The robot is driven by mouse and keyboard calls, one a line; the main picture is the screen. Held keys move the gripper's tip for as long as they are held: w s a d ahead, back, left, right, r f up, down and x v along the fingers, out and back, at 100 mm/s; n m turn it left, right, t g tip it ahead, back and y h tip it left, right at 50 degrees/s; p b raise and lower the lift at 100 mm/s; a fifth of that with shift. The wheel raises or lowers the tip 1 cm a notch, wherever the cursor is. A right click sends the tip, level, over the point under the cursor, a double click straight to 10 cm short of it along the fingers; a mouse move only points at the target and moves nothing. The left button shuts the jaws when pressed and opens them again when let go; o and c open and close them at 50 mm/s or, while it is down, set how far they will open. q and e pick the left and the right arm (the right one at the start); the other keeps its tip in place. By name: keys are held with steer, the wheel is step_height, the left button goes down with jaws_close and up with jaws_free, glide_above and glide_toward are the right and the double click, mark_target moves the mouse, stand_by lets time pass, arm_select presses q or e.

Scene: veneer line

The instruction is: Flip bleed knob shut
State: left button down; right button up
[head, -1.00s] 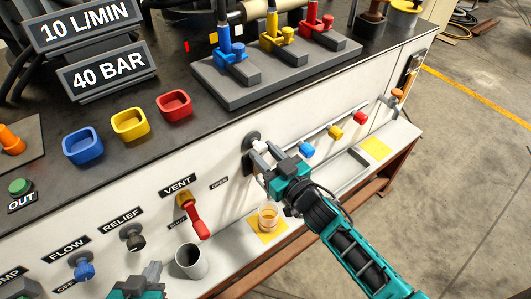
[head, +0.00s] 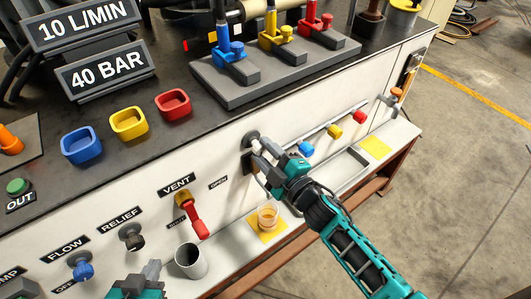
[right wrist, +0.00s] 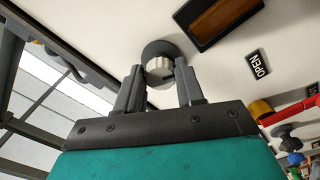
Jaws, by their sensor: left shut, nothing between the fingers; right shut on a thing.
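A pale silver knob (head: 255,146) on a dark round base stands out from the white front panel. I take it for the bleed knob, though no label on it is readable. My right gripper (head: 264,156) is at this knob. In the right wrist view the knob (right wrist: 160,70) sits between the tips of my right gripper (right wrist: 160,88), which is shut on it. The fingers partly cover the knob in the head view. My left gripper (head: 153,268) is shut and empty at the bottom, near the grey cup.
A red vent lever (head: 197,224) hangs left of the knob, by an OPEN label (head: 218,183). A dark-framed amber window (right wrist: 218,18) is beside the knob.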

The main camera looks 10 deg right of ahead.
steer(key=n, duration=0.4)
steer(key=shift+b, duration=0.35)
stand_by(0.4)
steer(key=o, duration=1)
steer(key=shift+o, duration=0.2)
steer(key=v, duration=1.3)
